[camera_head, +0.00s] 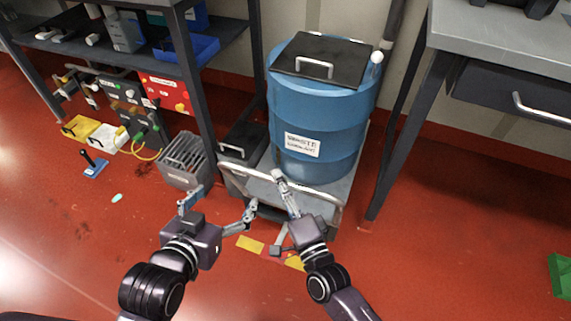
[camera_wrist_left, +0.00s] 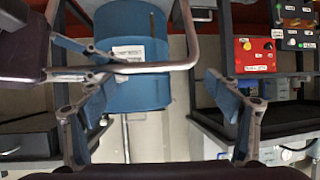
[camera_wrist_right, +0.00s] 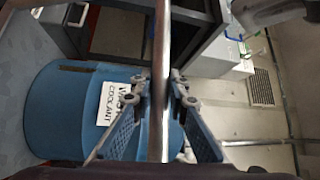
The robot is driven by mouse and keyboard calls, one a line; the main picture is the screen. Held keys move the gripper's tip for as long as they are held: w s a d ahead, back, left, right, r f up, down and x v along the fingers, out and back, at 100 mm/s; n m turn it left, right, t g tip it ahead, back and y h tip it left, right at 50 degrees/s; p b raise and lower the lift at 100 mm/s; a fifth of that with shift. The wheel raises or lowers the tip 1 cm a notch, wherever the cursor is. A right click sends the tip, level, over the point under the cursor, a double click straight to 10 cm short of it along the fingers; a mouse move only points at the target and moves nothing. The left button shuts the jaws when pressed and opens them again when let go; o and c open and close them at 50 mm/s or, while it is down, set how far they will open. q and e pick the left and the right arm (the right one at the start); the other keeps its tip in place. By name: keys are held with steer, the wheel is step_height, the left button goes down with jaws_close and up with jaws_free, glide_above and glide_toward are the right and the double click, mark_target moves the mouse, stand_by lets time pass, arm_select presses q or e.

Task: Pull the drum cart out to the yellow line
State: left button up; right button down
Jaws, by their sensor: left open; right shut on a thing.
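The drum cart (camera_head: 262,180) carries a blue drum (camera_head: 315,125) with a white label and a dark lidded top. Its pale handle bar (camera_head: 325,201) faces me. My right gripper (camera_head: 284,190) is shut on this bar; in the right wrist view the bar (camera_wrist_right: 161,60) runs between its fingers. My left gripper (camera_head: 218,208) is open, left of the bar and short of it. In the left wrist view the bar (camera_wrist_left: 150,68) and its bent corner show beyond the spread fingers. Yellow line patches (camera_head: 250,245) lie on the floor in front of the cart, partly hidden by my right gripper.
A grey vented box (camera_head: 185,160) stands close left of the cart. A bench leg (camera_head: 400,150) is close on the right. A blue-based lever (camera_head: 95,165) and a small cyan piece (camera_head: 117,198) lie at left. A green crate (camera_head: 560,275) sits far right; red floor between is clear.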

arm_select(q)
steer(key=s+a+f+g+p, duration=0.1)
steer(key=s+f+g, duration=0.2)
steer(key=s+f, duration=0.1)
steer(key=s+a+f+g+y+p, duration=0.1)
steer(key=s+a+f+g, duration=0.1)
steer(key=s, duration=0.4)
step_height(320, 180, down, 2)
steer(key=shift+a+f+g+y, duration=0.1)
steer(key=shift+a+g+y, duration=0.2)
steer(key=shift+g, duration=0.2)
arm_select(e)
steer(key=s+a, duration=0.2)
steer(key=s, duration=0.5)
steer(key=shift+a+f, duration=0.15)
steer(key=shift+a, duration=0.05)
steer(key=c, duration=1.8)
jaws_free()
steer(key=shift+c, duration=0.2)
steer(key=shift+s, duration=0.1)
steer(key=v, duration=1.2)
